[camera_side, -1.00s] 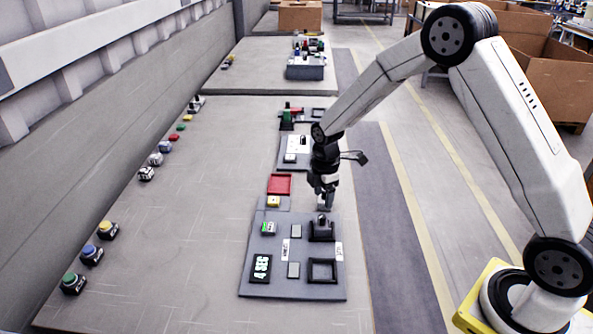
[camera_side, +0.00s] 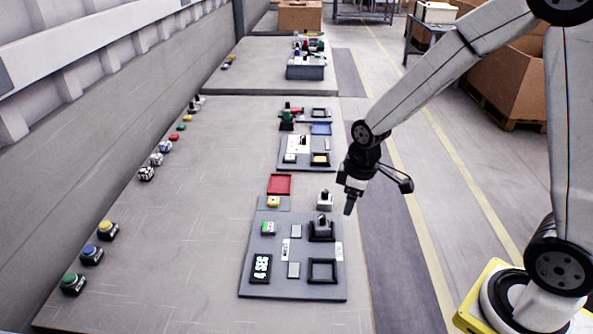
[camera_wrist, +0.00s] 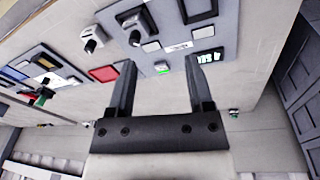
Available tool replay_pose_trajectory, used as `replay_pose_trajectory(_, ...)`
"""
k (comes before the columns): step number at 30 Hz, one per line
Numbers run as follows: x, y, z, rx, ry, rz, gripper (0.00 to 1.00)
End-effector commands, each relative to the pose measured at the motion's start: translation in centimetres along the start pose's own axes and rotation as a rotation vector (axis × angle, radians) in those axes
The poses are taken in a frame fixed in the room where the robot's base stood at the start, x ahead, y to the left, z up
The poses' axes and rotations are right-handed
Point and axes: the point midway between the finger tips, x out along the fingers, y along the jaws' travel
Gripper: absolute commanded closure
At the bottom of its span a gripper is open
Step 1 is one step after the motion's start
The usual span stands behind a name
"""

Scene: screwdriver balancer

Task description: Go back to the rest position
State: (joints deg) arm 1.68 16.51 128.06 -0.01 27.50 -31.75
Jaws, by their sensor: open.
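My gripper (camera_side: 349,207) hangs in the air to the right of the grey panel (camera_side: 258,285), past the bench's right edge, with nothing in it. In the wrist view its two fingers (camera_wrist: 157,88) are spread apart with empty space between them. A white block with a dark knob (camera_side: 325,199) stands on the bench just above the panel, apart from my gripper. A black block with a similar knob (camera_side: 321,230) sits on the panel's right side.
A yellow button (camera_side: 273,202) and a red tray (camera_side: 279,184) lie near the panel. A second panel (camera_side: 292,162) is farther back. Several buttons, one blue (camera_side: 91,255), line the bench's left side.

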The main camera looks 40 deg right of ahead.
Motion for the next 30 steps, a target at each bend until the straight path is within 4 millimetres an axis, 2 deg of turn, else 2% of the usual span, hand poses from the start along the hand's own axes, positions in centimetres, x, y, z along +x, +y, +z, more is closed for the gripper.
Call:
replay_pose_trajectory(6,-1.9,-2.7,3.3,0.275,0.049,0.018,0.34)
replay_pose_trajectory(13,-2.6,-4.5,5.8,0.476,0.085,0.021,0.34)
replay_pose_trajectory(18,-2.8,-4.9,6.4,0.525,0.093,0.021,0.34)
replay_pose_trajectory(30,-2.8,-4.9,6.3,0.526,0.092,0.02,0.34)
